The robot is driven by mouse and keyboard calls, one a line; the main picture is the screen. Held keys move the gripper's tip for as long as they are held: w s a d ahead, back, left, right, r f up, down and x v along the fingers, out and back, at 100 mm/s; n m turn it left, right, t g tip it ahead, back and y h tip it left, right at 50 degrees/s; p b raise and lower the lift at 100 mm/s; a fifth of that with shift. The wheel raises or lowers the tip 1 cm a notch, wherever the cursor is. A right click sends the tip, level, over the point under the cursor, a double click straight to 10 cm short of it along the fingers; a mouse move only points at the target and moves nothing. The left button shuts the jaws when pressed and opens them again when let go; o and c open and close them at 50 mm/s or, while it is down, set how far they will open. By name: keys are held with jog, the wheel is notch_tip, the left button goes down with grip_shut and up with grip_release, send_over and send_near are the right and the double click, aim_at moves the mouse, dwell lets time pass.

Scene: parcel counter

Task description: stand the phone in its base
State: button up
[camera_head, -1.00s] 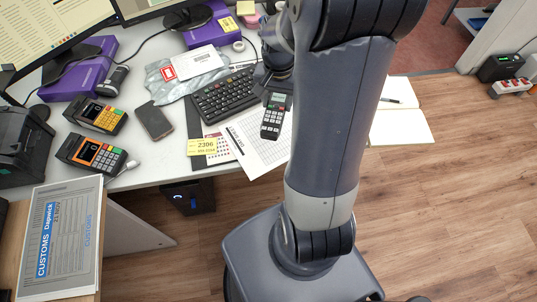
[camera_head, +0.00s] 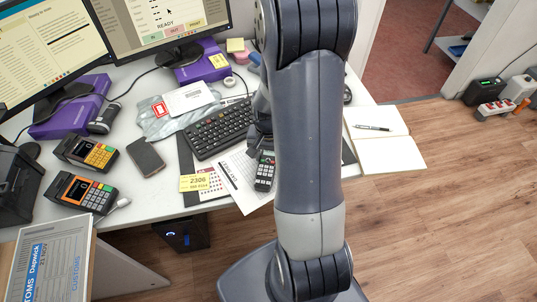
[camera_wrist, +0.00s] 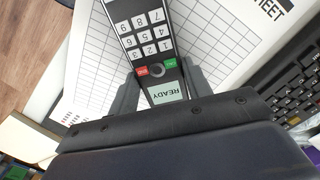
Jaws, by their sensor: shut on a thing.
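The phone is a dark cordless handset (camera_head: 265,172) with pale keys, a green key, a red key and a small lit screen. The wrist view shows the handset (camera_wrist: 140,30) with its screen reading READY. My gripper (camera_head: 264,150) is shut on the screen end of the handset. In the wrist view, the grey fingers of my gripper (camera_wrist: 160,80) sit on both sides of it. The handset is over a printed sheet (camera_head: 238,175); its height above the sheet is hard to judge. I cannot make out the phone's base; my arm covers part of the desk.
A keyboard (camera_head: 220,130) lies behind the sheet. A smartphone (camera_head: 146,157), two card terminals (camera_head: 85,152) (camera_head: 82,192) and a ticket (camera_head: 200,183) lie to the left. An open notebook (camera_head: 385,140) with a pen is at the right. Monitors stand at the back.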

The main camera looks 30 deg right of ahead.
aim_at(267, 155)
jog(key=shift+f, duration=0.1)
jog(key=shift+f, duration=0.15)
jog(key=o, duration=1.2)
notch_tip(267, 155, up, 11)
jog(key=w, duration=0.1)
jog(key=shift+p, duration=0.35)
jog(key=shift+d+f, duration=0.1)
jog(key=shift+f, duration=0.05)
